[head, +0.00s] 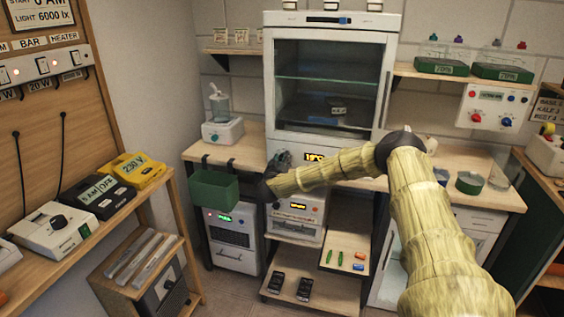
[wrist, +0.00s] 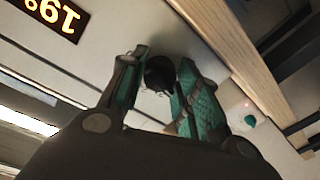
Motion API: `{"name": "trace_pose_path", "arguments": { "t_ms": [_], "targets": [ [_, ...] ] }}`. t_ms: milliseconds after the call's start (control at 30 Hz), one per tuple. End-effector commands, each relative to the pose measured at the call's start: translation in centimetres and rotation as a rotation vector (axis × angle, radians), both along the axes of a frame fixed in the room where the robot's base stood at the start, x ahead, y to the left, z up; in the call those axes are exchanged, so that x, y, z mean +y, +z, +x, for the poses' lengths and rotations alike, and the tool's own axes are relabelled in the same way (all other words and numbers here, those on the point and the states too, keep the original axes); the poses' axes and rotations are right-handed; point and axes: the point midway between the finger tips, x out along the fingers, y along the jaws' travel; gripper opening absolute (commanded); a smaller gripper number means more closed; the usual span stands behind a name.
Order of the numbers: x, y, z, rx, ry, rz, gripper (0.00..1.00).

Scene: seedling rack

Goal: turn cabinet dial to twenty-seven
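The cabinet (head: 328,85) is white with a glass door, standing on the bench at the back. Its amber display (head: 314,157) sits on the lower front strip. In the wrist view the display (wrist: 57,14) appears upside down and seems to read 19. The dark round dial (wrist: 159,73) is between the two teal-padded fingers of my gripper (wrist: 158,80). The right finger is close against the dial, and a narrow gap shows on the left. I cannot tell whether either finger touches it. In the head view my gripper (head: 279,163) is at the strip's left end and hides the dial.
A green bin (head: 213,190) hangs on the bench front left of my gripper. Below are an oven-like unit (head: 233,240) and another appliance (head: 297,213). The bench's wooden edge (wrist: 225,40) runs close by the fingers.

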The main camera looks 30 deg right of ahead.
Motion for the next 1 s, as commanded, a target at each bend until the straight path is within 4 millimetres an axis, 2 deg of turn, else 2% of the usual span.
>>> {"name": "trace_pose_path", "arguments": {
  "t_ms": [33,100,533,1000],
  "targets": [
    [-0.01,0.01,-0.01,0.0,-0.001,0.0,0.16],
    [-0.02,0.01,-0.02,0.0,-0.001,0.0,0.08],
    [0.05,0.03,0.03,-0.039,0.0,0.031,0.08],
    [-0.05,-0.28,-0.02,-0.226,-0.001,0.189,0.08]
  ]
}}
